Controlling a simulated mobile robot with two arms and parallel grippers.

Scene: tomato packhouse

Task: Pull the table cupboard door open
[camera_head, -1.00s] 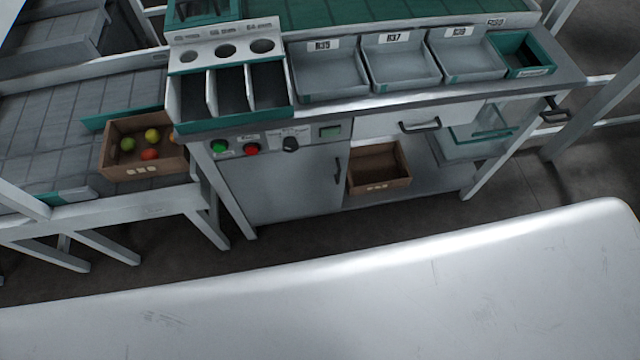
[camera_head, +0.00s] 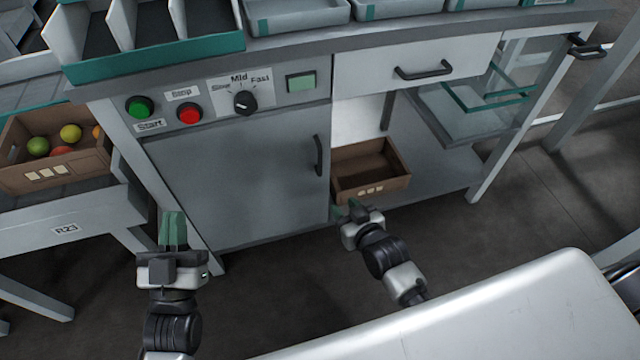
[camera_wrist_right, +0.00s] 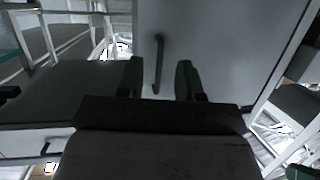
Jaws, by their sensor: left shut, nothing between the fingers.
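The grey cupboard door (camera_head: 240,175) under the table is shut, flush with its front. Its dark upright handle (camera_head: 319,156) is near the door's right edge. In the right wrist view the door (camera_wrist_right: 225,45) lies ahead, and the handle (camera_wrist_right: 159,62) shows in the gap between my right fingers. My right gripper (camera_head: 352,208) is open and empty, below and right of the handle, apart from it; its spread fingers also show in the right wrist view (camera_wrist_right: 160,80). My left gripper (camera_head: 172,230) is shut and empty, in front of the door's lower left side.
A control panel with a green button (camera_head: 140,106), red button (camera_head: 189,113) and knob (camera_head: 245,102) is above the door. A brown crate (camera_head: 345,188) stands on the open shelf to the right. A drawer handle (camera_head: 423,71) juts out above it.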

